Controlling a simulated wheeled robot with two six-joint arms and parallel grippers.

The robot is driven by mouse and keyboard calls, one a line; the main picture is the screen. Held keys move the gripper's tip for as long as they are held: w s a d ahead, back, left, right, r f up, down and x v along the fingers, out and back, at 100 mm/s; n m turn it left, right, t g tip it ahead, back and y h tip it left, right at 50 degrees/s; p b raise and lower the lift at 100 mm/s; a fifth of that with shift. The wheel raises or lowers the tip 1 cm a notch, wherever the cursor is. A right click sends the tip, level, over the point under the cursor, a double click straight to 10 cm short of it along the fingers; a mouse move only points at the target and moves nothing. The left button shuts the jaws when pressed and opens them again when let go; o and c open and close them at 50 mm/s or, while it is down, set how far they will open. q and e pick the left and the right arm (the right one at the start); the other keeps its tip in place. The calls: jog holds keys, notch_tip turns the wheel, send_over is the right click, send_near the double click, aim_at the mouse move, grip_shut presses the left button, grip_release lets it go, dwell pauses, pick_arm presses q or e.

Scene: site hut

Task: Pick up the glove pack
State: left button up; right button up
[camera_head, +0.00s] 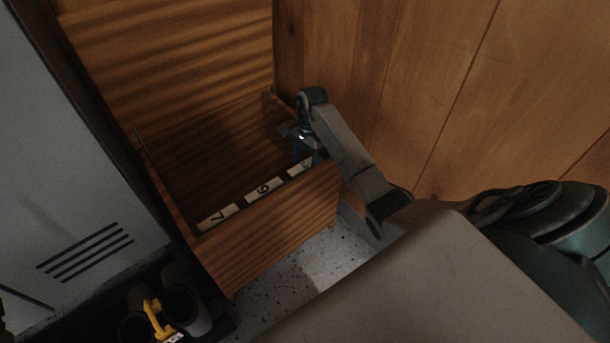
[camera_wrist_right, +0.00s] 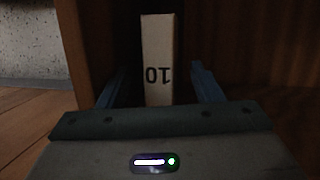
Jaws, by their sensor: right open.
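Several pale packs stand in a row inside the front of an open wooden drawer (camera_head: 270,235). In the head view one pack is marked 7 (camera_head: 217,217), the middle pack is marked 9 (camera_head: 263,190), and a third pack (camera_head: 298,169) is partly hidden by my gripper. My right gripper (camera_head: 303,152) is over the drawer's right end, at the third pack. In the right wrist view a pale pack marked 10 (camera_wrist_right: 158,60), upside down, stands between the open blue fingers of my right gripper (camera_wrist_right: 158,80). Whether they touch it is unclear. My left gripper is out of view.
The drawer's walls stand close around the right gripper, and its dark interior behind the packs looks empty. A wood-panelled wall (camera_head: 420,90) is to the right, a grey locker (camera_head: 70,150) to the left. Dark boots with a yellow item (camera_head: 157,318) stand at the lower left.

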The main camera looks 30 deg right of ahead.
jog(key=shift+f+b, duration=0.2)
jog(key=shift+b, duration=0.1)
dwell(0.4)
grip_shut()
dwell(0.3)
jog(key=shift+r, duration=0.1)
